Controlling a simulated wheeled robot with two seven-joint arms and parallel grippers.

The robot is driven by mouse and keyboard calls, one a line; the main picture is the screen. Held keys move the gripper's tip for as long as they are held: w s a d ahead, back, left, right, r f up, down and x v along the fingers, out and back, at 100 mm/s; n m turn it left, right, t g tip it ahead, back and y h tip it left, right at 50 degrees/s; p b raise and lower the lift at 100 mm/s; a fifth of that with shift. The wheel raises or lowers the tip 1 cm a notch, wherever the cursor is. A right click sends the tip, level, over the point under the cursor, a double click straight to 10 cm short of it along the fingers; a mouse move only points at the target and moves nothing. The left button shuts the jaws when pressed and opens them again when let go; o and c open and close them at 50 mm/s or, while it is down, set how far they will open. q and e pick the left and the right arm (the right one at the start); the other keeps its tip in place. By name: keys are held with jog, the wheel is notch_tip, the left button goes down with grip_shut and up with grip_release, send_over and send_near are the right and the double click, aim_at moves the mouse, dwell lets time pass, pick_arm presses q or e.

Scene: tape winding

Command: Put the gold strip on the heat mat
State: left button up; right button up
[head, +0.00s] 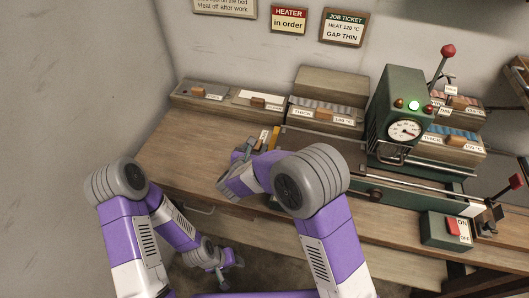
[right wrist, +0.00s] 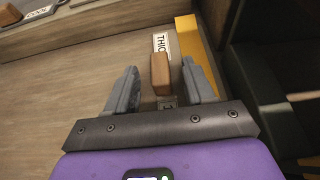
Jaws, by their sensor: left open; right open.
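My right gripper (head: 246,148) is low over the left part of the bench, open. In the right wrist view its two fingers (right wrist: 160,68) stand on either side of a small brown block (right wrist: 160,78), with a gap to each. A white label reading "THIC…" (right wrist: 160,42) lies just beyond the block. A yellow strip-like piece (right wrist: 187,24) runs beside the right finger; it also shows in the head view (head: 274,138). I cannot tell whether it is the gold strip. I cannot make out the heat mat. My left gripper (head: 226,264) is open and empty below the bench front.
A green machine (head: 397,112) with a dial, green lamp and red-knobbed lever stands at right. Labelled wooden boxes (head: 325,113) line the back. The bench's left part (head: 190,150) is clear.

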jog(key=x, duration=0.3)
grip_shut()
dwell(0.3)
jog(key=shift+a+r, duration=0.1)
jog(key=shift+r, duration=0.1)
jog(key=shift+a+r, duration=0.1)
jog(key=shift+r, duration=0.1)
notch_tip(320, 180, up, 7)
jog(key=p, duration=0.3)
jog(key=shift+f, duration=0.1)
jog(key=w+a+p, duration=0.2)
jog(key=w+a, duration=0.1)
jog(key=a, duration=0.6)
jog(key=w+a+p, duration=0.1)
jog(key=w+a, duration=0.2)
jog(key=a, duration=0.6)
jog(key=shift+a+f+p, duration=0.25)
jog(key=shift+a+p, duration=0.1)
jog(key=shift+p, duration=0.05)
